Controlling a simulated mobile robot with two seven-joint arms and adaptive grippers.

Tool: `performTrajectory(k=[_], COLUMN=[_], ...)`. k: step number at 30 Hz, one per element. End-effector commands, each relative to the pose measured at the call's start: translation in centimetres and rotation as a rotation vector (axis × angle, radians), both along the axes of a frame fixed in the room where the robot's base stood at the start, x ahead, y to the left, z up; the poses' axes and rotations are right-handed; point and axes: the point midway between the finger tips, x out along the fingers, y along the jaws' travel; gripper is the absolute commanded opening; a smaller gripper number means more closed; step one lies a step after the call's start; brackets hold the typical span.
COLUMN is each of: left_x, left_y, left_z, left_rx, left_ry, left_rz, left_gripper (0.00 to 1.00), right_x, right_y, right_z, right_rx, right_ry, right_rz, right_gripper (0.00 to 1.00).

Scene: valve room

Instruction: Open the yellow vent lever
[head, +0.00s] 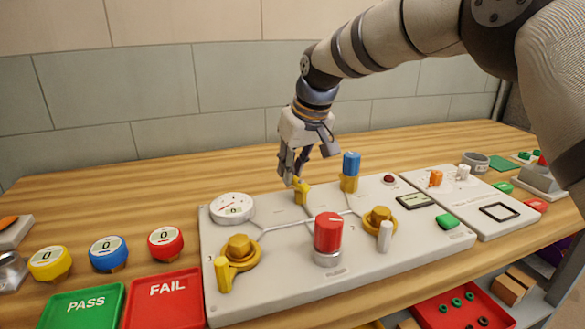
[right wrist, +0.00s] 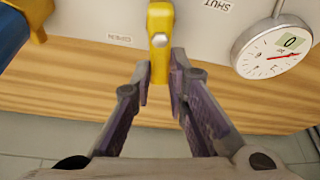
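The yellow vent lever (head: 301,190) is on the back part of the grey valve panel (head: 285,280), between the white gauge and the blue-topped valve. In the right wrist view the lever (right wrist: 160,38) points toward my gripper, with a SHUT label at its upper right and an OPEN label to its left. My right gripper (head: 292,180) comes down from behind it. In the wrist view its fingers (right wrist: 163,80) stand on either side of the lever's end, partly open. A gap shows on the right side; contact on the left is unclear. My left gripper is not in view.
A gauge (head: 232,207), a blue-topped valve (head: 350,170), a red knob (head: 328,233) and two yellow valves (head: 238,250) (head: 380,218) surround the lever. Green (head: 85,307) and red (head: 163,300) trays lie at the left. Bare wooden bench (head: 150,190) shows behind the panel.

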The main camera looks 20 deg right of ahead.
Motion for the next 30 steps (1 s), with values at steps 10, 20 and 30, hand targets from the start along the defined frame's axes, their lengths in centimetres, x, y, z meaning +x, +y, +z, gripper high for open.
performTrajectory(k=[10,20,30], left_x=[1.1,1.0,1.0], left_y=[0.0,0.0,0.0], left_z=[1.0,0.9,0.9], left_rx=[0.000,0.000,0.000], left_ry=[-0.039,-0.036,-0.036], left_rz=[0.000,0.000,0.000], left_gripper=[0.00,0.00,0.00], right_x=[0.0,0.1,0.1], right_y=[-0.7,-0.8,-0.8], right_z=[0.2,-0.1,0.0], right_rx=[-0.003,0.002,0.001], right_ry=[0.000,0.003,0.002], right_rz=[-0.228,-0.256,-0.254], right_gripper=[0.00,0.22,0.35])
